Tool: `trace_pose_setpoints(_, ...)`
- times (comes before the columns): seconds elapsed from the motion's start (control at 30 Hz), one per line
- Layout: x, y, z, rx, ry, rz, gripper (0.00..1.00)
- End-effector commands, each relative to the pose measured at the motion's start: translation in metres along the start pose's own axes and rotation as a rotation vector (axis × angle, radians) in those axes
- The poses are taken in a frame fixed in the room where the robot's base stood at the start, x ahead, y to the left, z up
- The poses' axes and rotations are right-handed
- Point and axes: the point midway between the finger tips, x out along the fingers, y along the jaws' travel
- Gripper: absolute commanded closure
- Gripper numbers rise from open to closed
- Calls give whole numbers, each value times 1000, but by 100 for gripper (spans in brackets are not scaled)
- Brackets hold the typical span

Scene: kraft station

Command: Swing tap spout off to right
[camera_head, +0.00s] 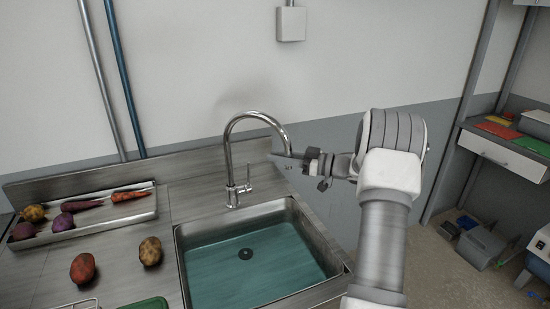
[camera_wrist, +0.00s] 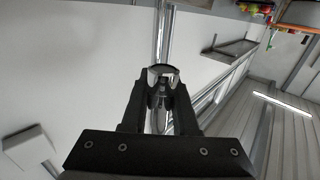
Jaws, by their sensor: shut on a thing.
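The tap (camera_head: 228,160) is a tall chrome gooseneck standing behind the sink, with a small lever (camera_head: 243,188) at its base. Its spout (camera_head: 283,138) arches over to the right, with its end at my gripper. My gripper (camera_head: 290,156) is shut on the spout's end, reaching in from the right. In the wrist view, the two dark fingers (camera_wrist: 162,78) close around the shiny spout (camera_wrist: 164,40). The exact contact is partly hidden by the fingers.
The steel sink (camera_head: 180,262) holds bluish water. A metal tray (camera_head: 100,221) with several vegetables lies on the left. Two loose vegetables, one reddish (camera_head: 82,268) and one brown (camera_head: 150,251), lie on the counter. A shelf unit (camera_head: 500,154) stands at the right.

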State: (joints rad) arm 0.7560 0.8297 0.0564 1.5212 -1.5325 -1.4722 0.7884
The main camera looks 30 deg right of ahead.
Motion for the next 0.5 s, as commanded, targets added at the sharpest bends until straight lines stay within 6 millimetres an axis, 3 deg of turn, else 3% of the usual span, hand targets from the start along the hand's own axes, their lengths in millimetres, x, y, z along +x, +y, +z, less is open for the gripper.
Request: trace_pose_setpoints(0.5, 0, 10, -1, -2, 2, 2, 100)
